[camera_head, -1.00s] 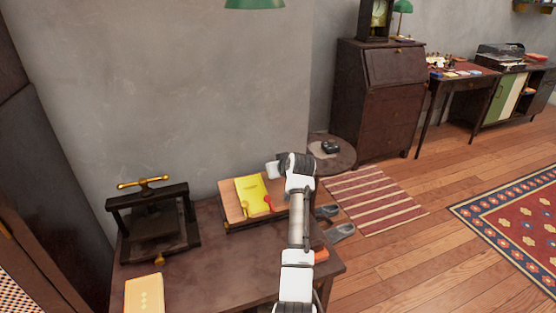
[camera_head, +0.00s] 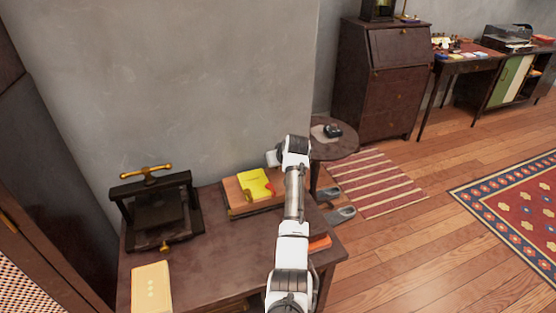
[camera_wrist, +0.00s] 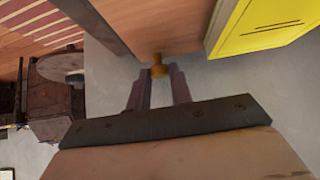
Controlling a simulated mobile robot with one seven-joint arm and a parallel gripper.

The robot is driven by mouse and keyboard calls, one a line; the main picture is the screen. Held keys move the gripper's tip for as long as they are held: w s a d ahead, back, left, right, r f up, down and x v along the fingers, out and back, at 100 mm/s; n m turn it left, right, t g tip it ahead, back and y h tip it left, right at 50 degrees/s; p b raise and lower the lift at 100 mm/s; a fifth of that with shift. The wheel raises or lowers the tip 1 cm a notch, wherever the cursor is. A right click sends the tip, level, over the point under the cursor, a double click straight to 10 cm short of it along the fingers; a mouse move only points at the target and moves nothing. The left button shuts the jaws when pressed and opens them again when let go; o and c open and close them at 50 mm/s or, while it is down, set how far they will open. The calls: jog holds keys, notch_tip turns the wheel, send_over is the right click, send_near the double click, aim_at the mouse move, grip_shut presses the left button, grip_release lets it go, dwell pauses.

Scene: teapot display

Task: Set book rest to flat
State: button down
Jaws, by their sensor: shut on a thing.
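The book rest (camera_head: 232,193) is a wooden board on the dark table at its back right, with a yellow book (camera_head: 251,184) lying on it. The board looks low, with a slight tilt at most; its right side is hidden by my arm. In the wrist view the board (camera_wrist: 165,25) fills the top, with the yellow book (camera_wrist: 262,25) at right. A small brass knob (camera_wrist: 158,69) sticks out from the board's edge. My gripper (camera_wrist: 159,76) is shut on this knob. In the head view my gripper (camera_head: 272,158) is at the rest's far right side, its fingers unclear.
A black press with a brass handle (camera_head: 147,173) stands left on the table (camera_head: 205,255). A cream book (camera_head: 151,287) lies at the front left. An orange item (camera_head: 320,242) lies at the right edge. A grey wall (camera_head: 190,80) rises close behind.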

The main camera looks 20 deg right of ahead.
jog(key=shift+w+r, duration=0.15)
jog(key=shift+r, duration=0.05)
jog(key=c, duration=1.7)
grip_release()
jog(key=o, duration=0.4)
jog(key=shift+w+f, duration=0.1)
jog(key=shift+f, duration=0.1)
jog(key=shift+s, duration=0.2)
jog(key=shift+s+r, duration=0.2)
jog(key=shift+r, duration=0.1)
jog(key=b+v, duration=0.2)
jog(key=v, duration=1.1)
